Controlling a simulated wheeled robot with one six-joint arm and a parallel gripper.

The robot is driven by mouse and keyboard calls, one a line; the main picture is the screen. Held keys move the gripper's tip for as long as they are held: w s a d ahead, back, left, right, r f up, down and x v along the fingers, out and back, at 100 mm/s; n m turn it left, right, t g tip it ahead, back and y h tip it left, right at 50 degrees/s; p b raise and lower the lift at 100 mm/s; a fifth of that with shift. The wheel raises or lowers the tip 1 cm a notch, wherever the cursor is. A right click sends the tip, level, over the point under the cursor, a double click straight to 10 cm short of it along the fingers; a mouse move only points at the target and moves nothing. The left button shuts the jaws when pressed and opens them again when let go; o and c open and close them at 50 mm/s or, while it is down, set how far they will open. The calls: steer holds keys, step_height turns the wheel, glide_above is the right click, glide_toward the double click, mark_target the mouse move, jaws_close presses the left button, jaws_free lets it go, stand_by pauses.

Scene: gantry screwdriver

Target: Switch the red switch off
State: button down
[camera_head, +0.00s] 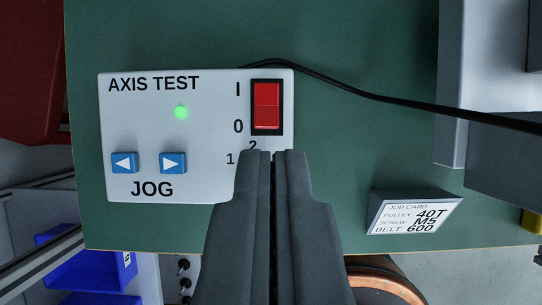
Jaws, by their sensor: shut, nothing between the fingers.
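The red switch (267,106) is a rocker in a black frame on the right side of a white control box labelled AXIS TEST (140,185). The mark I stands beside its upper end and 0 beside its lower end. The upper half looks a brighter red than the lower half; which end is pressed in is hard to tell. A green light (181,112) glows on the box. My gripper (273,153) is shut and empty, with its fingertips just below the switch in the picture. The fingers cover the box's lower right part, where the numbers 1 and 2 partly show.
Two blue JOG arrow buttons (148,162) sit on the box's left. A black cable (390,98) runs right from the box's top. A job card (414,212) stands on the green surface (340,35) at right. Blue bins (85,268) are at lower left, grey machine parts (455,85) at right.

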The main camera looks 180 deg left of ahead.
glide_above(272, 91)
steer(key=s, duration=0.2)
step_height(272, 91, down, 8)
steer(key=shift+w+f, duration=0.1)
steer(key=shift+w, duration=0.05)
steer(key=shift+s+f, duration=0.25)
steer(key=shift+f, duration=0.2)
steer(key=shift+s+f, duration=0.2)
steer(key=shift+f, duration=0.25)
steer(key=shift+s+f, duration=0.2)
steer(key=shift+f, duration=0.45)
steer(key=shift+s+f, duration=0.2)
steer(key=shift+f, duration=0.1)
steer(key=shift+w, duration=0.15)
steer(key=shift+w+r, duration=0.3)
steer(key=shift+w, duration=0.3)
